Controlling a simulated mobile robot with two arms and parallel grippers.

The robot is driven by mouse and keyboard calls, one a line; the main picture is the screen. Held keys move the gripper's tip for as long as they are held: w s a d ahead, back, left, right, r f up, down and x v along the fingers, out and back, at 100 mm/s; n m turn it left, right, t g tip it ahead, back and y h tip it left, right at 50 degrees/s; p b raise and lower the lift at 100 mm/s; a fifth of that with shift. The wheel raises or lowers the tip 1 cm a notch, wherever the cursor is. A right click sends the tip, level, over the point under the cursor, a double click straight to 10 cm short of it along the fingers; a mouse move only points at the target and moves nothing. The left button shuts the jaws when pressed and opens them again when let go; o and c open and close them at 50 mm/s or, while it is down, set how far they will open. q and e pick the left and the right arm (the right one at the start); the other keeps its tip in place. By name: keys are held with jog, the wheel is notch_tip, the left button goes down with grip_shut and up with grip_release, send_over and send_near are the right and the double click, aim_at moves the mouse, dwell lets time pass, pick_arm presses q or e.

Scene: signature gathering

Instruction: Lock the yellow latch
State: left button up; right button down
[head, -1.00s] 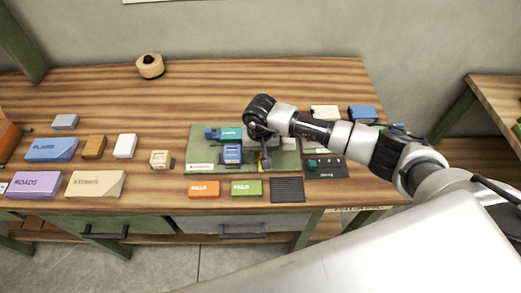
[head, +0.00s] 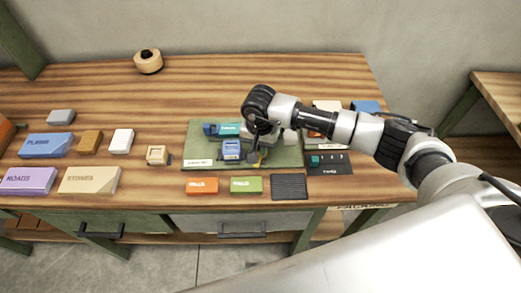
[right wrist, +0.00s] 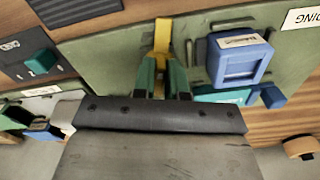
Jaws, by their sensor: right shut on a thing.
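The yellow latch (right wrist: 162,36) shows in the right wrist view as a narrow yellow strip on a green board, between my fingertips. My right gripper (right wrist: 163,68) is shut on it. In the head view my right gripper (head: 256,156) points down over the green board (head: 290,157), just right of a blue block (head: 231,149). The latch is hidden there by the gripper and wrist. The blue block also shows beside the fingers in the right wrist view (right wrist: 238,60). My left gripper is not in view.
A teal piece (head: 219,129) lies behind the blue block. A dark panel (head: 335,168) stands right of the board. Orange (head: 202,186) and green (head: 246,185) blocks and a ridged black pad (head: 289,187) lie in front. The table's back left is mostly clear.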

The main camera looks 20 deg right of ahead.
jog(key=m+b, duration=0.1)
jog(key=m, duration=0.1)
jog(key=m+b, duration=0.1)
jog(key=b, duration=0.1)
jog(key=shift+w+a+f+m, duration=0.1)
jog(key=shift+w+f+m, duration=0.1)
jog(key=shift+m, duration=0.2)
jog(key=m+b, duration=0.3)
jog(key=shift+w+a+m, duration=0.1)
jog(key=shift+m, duration=0.2)
jog(key=m+b, duration=0.3)
jog(key=m, duration=0.1)
jog(key=shift+w+r+b, duration=0.1)
jog(key=shift+w+b, duration=0.05)
jog(key=shift+b, duration=0.2)
jog(key=shift+w+r+m+b, duration=0.1)
jog(key=shift+m+b, duration=0.75)
jog(key=shift+m, duration=0.75)
jog(key=c, duration=1.2)
grip_release()
jog(key=shift+o, duration=0.2)
notch_tip(320, 180, up, 11)
jog(key=b, duration=0.1)
jog(key=shift+b, duration=0.35)
